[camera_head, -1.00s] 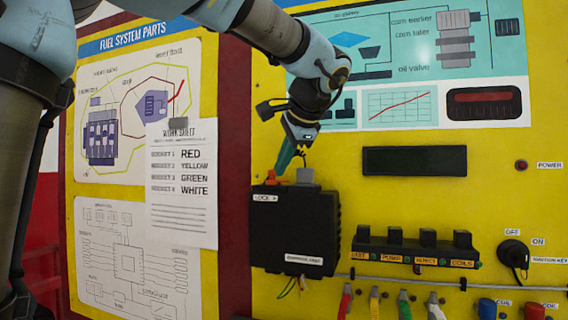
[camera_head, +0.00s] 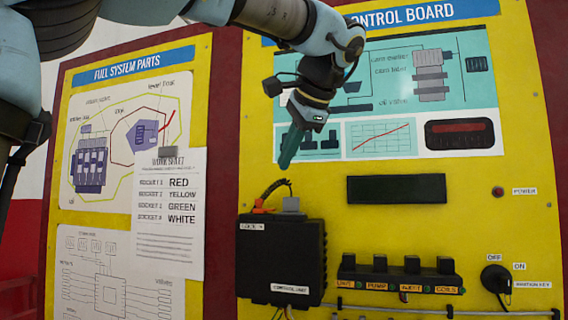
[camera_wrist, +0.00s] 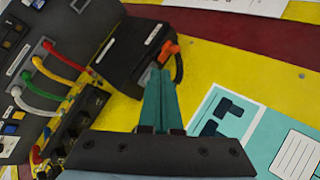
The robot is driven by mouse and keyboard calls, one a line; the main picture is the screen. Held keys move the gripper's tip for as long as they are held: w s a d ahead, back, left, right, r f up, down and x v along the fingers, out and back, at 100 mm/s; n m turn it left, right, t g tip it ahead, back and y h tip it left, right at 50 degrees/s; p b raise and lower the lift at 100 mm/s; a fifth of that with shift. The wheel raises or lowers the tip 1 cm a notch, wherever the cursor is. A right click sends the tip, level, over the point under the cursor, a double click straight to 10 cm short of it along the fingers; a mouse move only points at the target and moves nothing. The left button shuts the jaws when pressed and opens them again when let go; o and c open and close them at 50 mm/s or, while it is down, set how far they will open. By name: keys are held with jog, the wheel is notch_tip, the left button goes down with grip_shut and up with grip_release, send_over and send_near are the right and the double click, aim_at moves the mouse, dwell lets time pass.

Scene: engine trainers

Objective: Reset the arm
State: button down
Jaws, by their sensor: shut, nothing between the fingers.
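My gripper (camera_head: 290,146) is shut and empty in the head view, with its teal fingers pointing down in front of the yellow board. It hangs above the black control unit (camera_head: 281,262), apart from it. In the wrist view the shut teal fingers (camera_wrist: 158,95) show with the control unit (camera_wrist: 135,50) behind their tips. An orange lever (camera_head: 262,206) and a grey connector (camera_head: 291,204) sit on top of the control unit. The orange part also shows in the wrist view (camera_wrist: 168,50).
A dark display (camera_head: 390,189) is right of my gripper. A white work sheet (camera_head: 170,215) hangs at the left. Coloured cables (camera_wrist: 50,80) run at the left of the wrist view.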

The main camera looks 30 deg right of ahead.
jog(key=shift+f, duration=0.1)
dwell(0.3)
jog(key=w+a+f+n+g+y, duration=0.1)
jog(key=w+a+f+n+g, duration=0.15)
jog(key=w+a+f, duration=0.65)
jog(key=a+f+n+g, duration=0.2)
jog(key=a+f+n, duration=0.1)
jog(key=f, duration=1.1)
jog(key=s+a+f+n+g, duration=0.1)
jog(key=s+a+f+n, duration=0.3)
jog(key=a+f, duration=0.6)
jog(key=s+a+f+n+g+h, duration=0.1)
jog(key=s+a+f+n+g, duration=0.1)
jog(key=s+a+f+n, duration=0.2)
jog(key=a+f+n, duration=0.3)
jog(key=a+f, duration=0.3)
jog(key=f, duration=0.1)
jog(key=shift+a+h, duration=0.3)
jog(key=shift+a, duration=0.05)
